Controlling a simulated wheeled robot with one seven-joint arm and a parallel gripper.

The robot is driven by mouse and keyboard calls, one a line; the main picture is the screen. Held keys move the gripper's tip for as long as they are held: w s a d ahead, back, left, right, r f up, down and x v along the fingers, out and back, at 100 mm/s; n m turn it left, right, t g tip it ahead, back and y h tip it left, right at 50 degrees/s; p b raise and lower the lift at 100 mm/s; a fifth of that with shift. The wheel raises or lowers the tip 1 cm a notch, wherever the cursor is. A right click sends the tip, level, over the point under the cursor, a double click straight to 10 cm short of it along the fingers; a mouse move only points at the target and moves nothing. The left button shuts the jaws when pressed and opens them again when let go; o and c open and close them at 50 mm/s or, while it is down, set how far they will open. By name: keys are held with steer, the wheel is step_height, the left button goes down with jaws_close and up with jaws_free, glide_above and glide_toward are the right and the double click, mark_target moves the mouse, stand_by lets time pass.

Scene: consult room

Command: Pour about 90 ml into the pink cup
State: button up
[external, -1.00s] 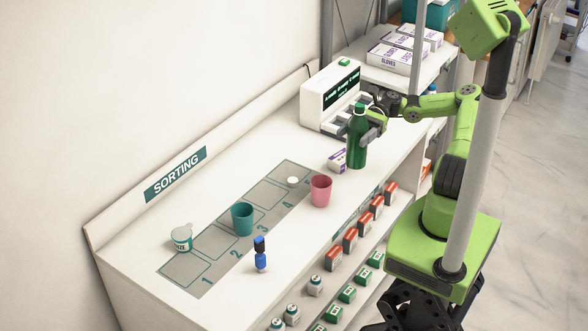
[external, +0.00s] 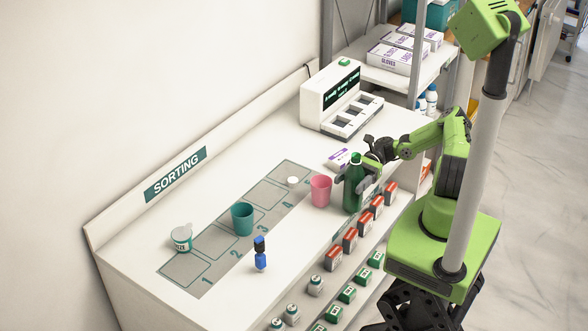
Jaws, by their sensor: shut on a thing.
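The pink cup (external: 320,190) stands upright on the white counter, just right of the grey numbered mat. My gripper (external: 356,178) is shut on a green bottle (external: 352,196) and holds it upright to the right of the pink cup, with a small gap between them. The bottle is near the counter's front edge; I cannot tell whether its base touches the counter. The liquid inside the bottle and the inside bottom of the cup cannot be seen.
A blue bottle (external: 260,254) stands in front. A white machine (external: 335,95) is at the back. A small box (external: 338,158) lies behind the green bottle.

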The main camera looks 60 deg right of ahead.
steer(key=shift+r+m, duration=0.15)
steer(key=shift+m, duration=0.15)
